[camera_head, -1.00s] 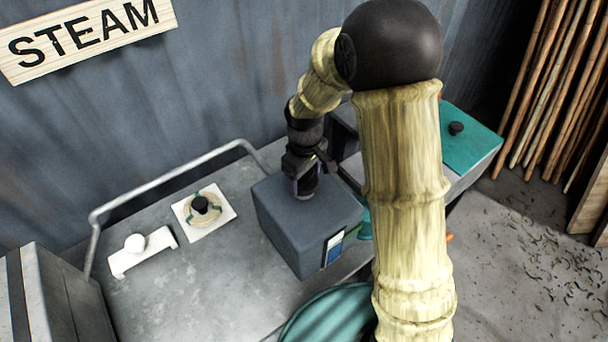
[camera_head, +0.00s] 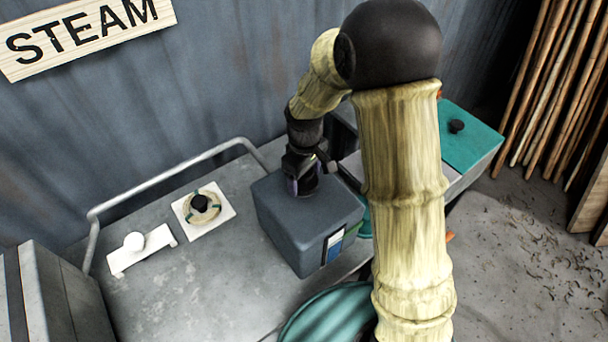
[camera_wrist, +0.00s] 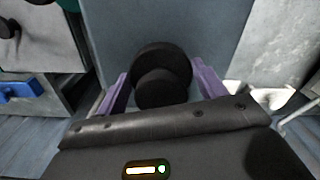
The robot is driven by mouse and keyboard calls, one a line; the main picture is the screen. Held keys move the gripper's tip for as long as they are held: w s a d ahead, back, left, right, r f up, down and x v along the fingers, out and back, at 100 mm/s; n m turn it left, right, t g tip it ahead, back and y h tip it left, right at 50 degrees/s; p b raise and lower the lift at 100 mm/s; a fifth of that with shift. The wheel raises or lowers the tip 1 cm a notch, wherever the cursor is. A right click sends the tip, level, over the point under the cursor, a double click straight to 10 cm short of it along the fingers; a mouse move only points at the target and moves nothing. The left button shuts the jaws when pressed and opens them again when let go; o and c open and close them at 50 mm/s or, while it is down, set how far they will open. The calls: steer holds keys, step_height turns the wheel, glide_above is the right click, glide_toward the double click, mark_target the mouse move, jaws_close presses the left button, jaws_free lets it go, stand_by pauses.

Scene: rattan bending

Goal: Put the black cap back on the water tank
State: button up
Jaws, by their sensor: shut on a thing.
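The water tank (camera_head: 285,225) is a blue-grey box standing on the metal table, with a small label panel on its front right side. My gripper (camera_head: 305,186) points down at the tank's top, near its back left part. In the wrist view, the purple fingers of my gripper (camera_wrist: 161,85) stand on either side of the black cap (camera_wrist: 161,55), shut on it. The cap shows as a wide dark disc with a smaller round knob on it. The tank's top (camera_wrist: 215,25) lies behind the cap. The tank's opening is hidden, and I cannot tell whether the cap touches it.
A white plate (camera_head: 228,214) with a coil and black knob lies left of the tank. A white fitting (camera_head: 145,254) lies farther left. A bent metal rail (camera_head: 160,176) runs along the back. A teal box (camera_head: 470,145) stands at right, beyond my arm.

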stand_by(0.3)
steer(key=o, duration=1.1)
steer(key=shift+o, duration=0.7)
steer(key=shift+r+p, duration=3.2)
steer(key=shift+r, duration=0.8)
